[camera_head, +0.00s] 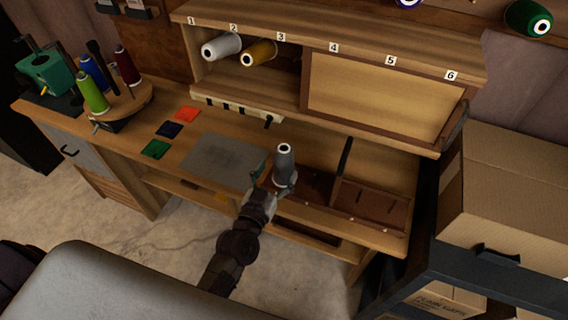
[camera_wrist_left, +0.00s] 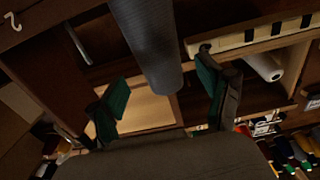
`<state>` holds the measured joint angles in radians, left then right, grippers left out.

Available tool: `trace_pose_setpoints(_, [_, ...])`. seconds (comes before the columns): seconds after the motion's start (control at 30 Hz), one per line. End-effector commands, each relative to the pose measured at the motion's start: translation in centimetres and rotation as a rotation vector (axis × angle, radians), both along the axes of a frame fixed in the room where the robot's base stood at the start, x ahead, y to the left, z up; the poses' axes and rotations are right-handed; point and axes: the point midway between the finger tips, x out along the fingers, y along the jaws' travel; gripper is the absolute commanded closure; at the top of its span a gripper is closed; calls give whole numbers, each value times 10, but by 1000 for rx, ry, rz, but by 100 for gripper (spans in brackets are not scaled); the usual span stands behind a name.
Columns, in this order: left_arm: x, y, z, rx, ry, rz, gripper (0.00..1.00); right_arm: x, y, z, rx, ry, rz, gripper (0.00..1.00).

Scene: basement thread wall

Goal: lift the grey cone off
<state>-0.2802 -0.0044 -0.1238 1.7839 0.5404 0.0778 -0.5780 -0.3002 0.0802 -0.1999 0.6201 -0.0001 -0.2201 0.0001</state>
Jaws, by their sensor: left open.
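The grey cone (camera_head: 284,163) stands upright at the front middle of the bench in the head view. It also shows large in the left wrist view (camera_wrist_left: 150,42), coming down from the top edge. My left gripper (camera_head: 284,188) is open at the lower part of the cone, in front of the bench. In the left wrist view its two green-padded fingers (camera_wrist_left: 162,82) stand apart, one on each side of the cone's end, with gaps visible. What the cone stands on is hidden by the gripper. My right gripper is not in view.
A numbered shelf (camera_head: 330,45) behind holds a white cone (camera_head: 222,46) and a gold cone (camera_head: 259,53). A round stand (camera_head: 128,105) with several cones is at left. A grey mat (camera_head: 210,152) lies left of the gripper. Cardboard boxes (camera_head: 515,200) stand at right.

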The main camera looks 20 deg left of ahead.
Motion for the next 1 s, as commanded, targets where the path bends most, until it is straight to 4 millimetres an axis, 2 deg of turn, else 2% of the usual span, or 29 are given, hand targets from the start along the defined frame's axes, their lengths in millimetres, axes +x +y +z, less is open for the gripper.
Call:
trace_pose_setpoints(0.23, [31,-2,12,-2,-1,0,22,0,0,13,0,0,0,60])
trace_pose_setpoints(0.37, [47,-3,10,0,-1,-1,22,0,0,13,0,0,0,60])
trace_pose_setpoints(0.67, [52,-4,8,-1,1,0,22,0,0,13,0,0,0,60])
trace_pose_setpoints(1.0, [52,-4,8,0,1,0,77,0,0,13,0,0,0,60])
